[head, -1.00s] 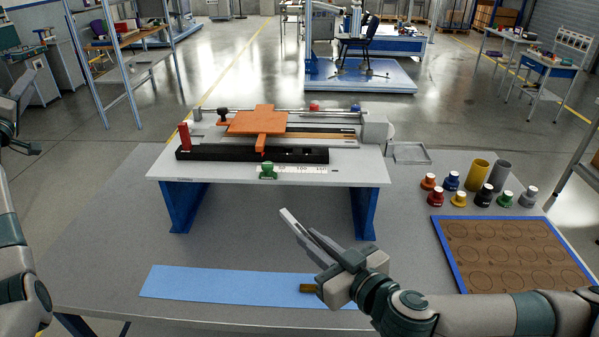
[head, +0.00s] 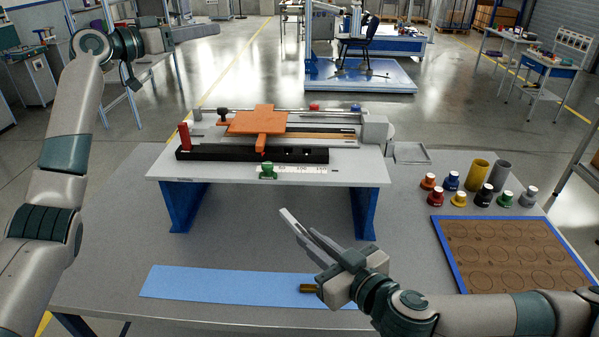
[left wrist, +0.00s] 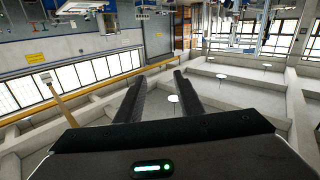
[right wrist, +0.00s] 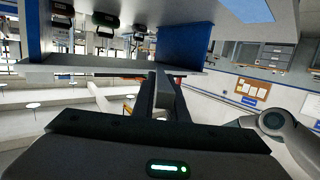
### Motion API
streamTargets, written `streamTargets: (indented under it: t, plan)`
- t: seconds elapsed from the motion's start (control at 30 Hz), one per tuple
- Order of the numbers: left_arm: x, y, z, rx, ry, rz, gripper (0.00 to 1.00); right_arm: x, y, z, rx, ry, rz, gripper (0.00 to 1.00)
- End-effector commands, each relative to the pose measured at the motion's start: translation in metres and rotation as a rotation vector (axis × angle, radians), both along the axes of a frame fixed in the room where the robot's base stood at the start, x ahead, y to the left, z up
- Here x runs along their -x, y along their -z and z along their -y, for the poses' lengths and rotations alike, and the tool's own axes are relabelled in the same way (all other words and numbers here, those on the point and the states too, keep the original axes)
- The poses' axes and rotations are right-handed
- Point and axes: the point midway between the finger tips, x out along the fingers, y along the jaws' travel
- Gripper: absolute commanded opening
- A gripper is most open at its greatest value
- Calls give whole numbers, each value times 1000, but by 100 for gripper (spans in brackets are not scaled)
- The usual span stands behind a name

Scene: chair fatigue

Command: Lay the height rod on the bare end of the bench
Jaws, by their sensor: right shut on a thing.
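My right gripper (head: 318,243) is over the grey table in front of the bench, its fingers pointing up and to the left. It is shut on a thin light grey bar (head: 292,220), which appears to be the height rod; a pale strip of it shows between the dark fingers in the right wrist view (right wrist: 162,77). The white bench (head: 345,176) stands on blue legs behind the gripper, apart from the bar. Its front right top is bare. My left gripper (head: 208,31) is raised at the upper left, away from the bench; its fingers are apart and empty in the left wrist view (left wrist: 160,95).
An orange carriage (head: 258,122), a black rail (head: 225,154) and a green-knobbed slider (head: 268,171) occupy the bench top. A blue mat (head: 220,283) with a short brass piece (head: 308,288) lies in front. Several coloured pots and a brown board (head: 510,255) are at right.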

Motion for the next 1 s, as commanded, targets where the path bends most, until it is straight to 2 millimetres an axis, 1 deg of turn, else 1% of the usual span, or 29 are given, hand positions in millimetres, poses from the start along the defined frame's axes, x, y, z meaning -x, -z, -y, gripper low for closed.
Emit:
streamTargets:
  t: [0.03, 0.07, 0.1, 0.17, 0.2, 0.27, 0.3, 0.37, 0.4, 0.47, 0.53, 0.63, 0.7, 0.77, 0.8, 0.87, 1.0]
  plan:
    - [7, -2, 24, -58, 43, 14, 34, 0, 0, 0, -1, 0, 1, 0]
    - [11, -1, 39, -95, 71, 20, 34, 0, 0, 0, -1, 0, 1, 0]
    - [18, 0, 57, -144, 108, 30, 34, 0, 0, 0, -1, 0, 1, 0]
    - [28, 3, 85, -221, 164, 46, 34, 0, 0, 0, -1, 0, 1, 0]
    - [36, 6, 103, -273, 203, 57, 34, 0, 0, 0, -1, 0, 1, 0]
    - [49, 12, 129, -355, 263, 74, 34, 0, 0, 0, -1, 0, 1, 0]
    - [58, 16, 146, -412, 305, 88, 34, 0, 0, 0, -1, 0, 1, 0]
    - [73, 25, 170, -499, 370, 106, 34, 0, 0, 0, -1, 0, 1, 0]
    - [83, 31, 185, -561, 416, 121, 34, 0, 0, 0, -1, 0, 1, 0]
    - [101, 42, 207, -656, 487, 141, 34, 0, 0, 0, -1, 0, 1, 0]
    - [121, 58, 228, -772, 574, 164, 34, 0, 0, 0, -1, 0, 1, 0]
    - [150, 81, 251, -933, 697, 197, 34, 0, 0, 0, -1, 0, 1, 0]
    - [169, 98, 261, -1046, 785, 217, 34, 0, 0, 0, -1, 0, 1, 0]
    - [185, 113, 267, -1141, 861, 231, 34, 0, 0, 0, -1, 0, 1, 0]
    - [195, 124, 269, -1205, 913, 238, 34, 0, 0, 0, -1, 0, 1, 0]
    - [210, 138, 269, -1298, 990, 246, 34, 0, 0, 0, -1, 0, 1, 0]
    - [239, 168, 260, -1495, 1164, 252, 34, 0, 0, 0, -1, 0, 1, 0]
